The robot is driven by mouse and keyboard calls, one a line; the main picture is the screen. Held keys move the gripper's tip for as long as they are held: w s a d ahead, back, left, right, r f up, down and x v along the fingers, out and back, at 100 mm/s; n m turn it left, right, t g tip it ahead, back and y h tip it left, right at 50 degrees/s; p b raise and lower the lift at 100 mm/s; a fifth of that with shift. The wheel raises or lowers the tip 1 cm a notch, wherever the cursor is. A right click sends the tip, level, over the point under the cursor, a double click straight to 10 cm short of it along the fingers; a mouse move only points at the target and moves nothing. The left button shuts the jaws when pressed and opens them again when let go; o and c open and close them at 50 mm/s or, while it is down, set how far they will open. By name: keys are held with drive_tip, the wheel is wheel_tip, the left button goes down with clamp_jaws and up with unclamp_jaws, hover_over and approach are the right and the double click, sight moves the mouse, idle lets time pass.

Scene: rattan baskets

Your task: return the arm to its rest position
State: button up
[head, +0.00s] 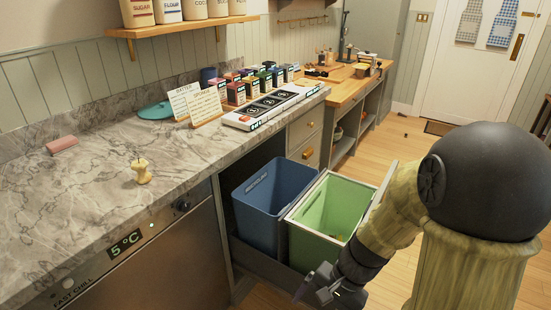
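My gripper (328,288) shows in the head view at the bottom, low in front of the green bin (332,205). My arm bends down to it from the right. The gripper is dark and seen from above at an angle, so I cannot tell whether its fingers are open or shut. I see nothing clearly held in it.
The green bin and a blue recycling bin (262,208) stand in a pulled-out drawer under the marble counter (80,205). An apple core (141,172) and a pink sponge (62,145) lie on the counter. Wooden floor (405,140) is free behind my arm.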

drive_tip(key=w+d+f+n+t+h+b, duration=0.2)
drive_tip(key=d+f+n+t+h+b, duration=0.15)
drive_tip(key=d+n+b, duration=0.3)
drive_tip(key=w+a+p+v, duration=0.1)
drive_tip(key=w+p+v, duration=0.1)
drive_tip(key=p+v, duration=1.1)
drive_tip(key=w+a+r+p+v, duration=0.1)
drive_tip(key=w+p+v, duration=0.2)
drive_tip(key=p+v, duration=1.1)
drive_tip(key=shift+a+r+h+p, duration=0.4)
drive_tip(key=shift+a+h+p, duration=0.1)
drive_tip(key=shift+p, duration=0.35)
drive_tip(key=shift+w, duration=0.1)
